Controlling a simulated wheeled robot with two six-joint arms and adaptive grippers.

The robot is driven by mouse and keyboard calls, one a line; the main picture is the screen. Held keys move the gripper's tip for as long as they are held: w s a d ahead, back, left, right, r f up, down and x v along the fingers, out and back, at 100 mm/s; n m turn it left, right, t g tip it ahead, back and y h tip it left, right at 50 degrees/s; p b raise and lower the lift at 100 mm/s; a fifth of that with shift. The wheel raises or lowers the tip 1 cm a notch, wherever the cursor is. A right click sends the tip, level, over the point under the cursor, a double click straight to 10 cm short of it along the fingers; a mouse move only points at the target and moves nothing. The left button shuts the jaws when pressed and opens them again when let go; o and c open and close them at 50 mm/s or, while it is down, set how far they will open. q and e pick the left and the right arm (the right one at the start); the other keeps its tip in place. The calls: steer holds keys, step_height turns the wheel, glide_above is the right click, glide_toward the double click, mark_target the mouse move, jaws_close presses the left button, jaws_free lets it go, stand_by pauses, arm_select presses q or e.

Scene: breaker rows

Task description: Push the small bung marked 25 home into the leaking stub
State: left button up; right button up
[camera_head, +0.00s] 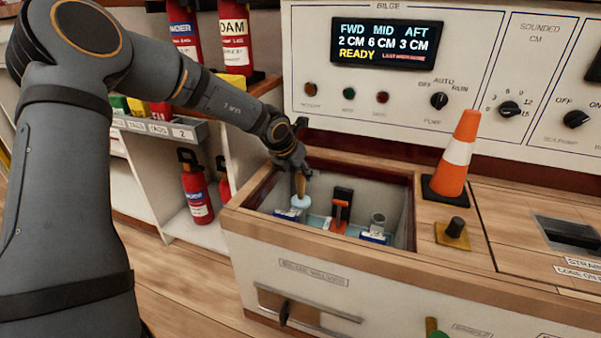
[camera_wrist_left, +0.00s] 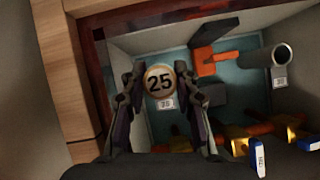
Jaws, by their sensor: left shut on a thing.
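The small bung marked 25 (camera_wrist_left: 159,80) is tan, and its numbered round end faces the left wrist camera. My left gripper (camera_head: 300,173) reaches down into the open bilge well and is shut on the bung; its fingers stand on both sides of it in the left wrist view (camera_wrist_left: 163,92). In the head view the tan bung (camera_head: 300,184) points down at a pale blue, rounded form (camera_head: 300,201) at the left stub. The stub itself is mostly hidden, and I cannot tell how deep the bung sits. My right gripper is out of view.
An open grey stub (camera_head: 377,222) stands at the well's right, with an orange-and-black valve-like part (camera_head: 340,208) between. The well's wooden rim (camera_head: 330,263) surrounds them. A traffic cone (camera_head: 457,155) and a black knob (camera_head: 455,227) stand right of the opening.

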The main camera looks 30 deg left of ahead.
arm_select(q)
steer(key=shift+f+b, duration=1.55)
steer(key=shift+f, duration=0.4)
steer(key=o, duration=1)
steer(key=shift+f, duration=0.1)
steer(key=shift+o, duration=0.2)
steer(key=v, duration=1.2)
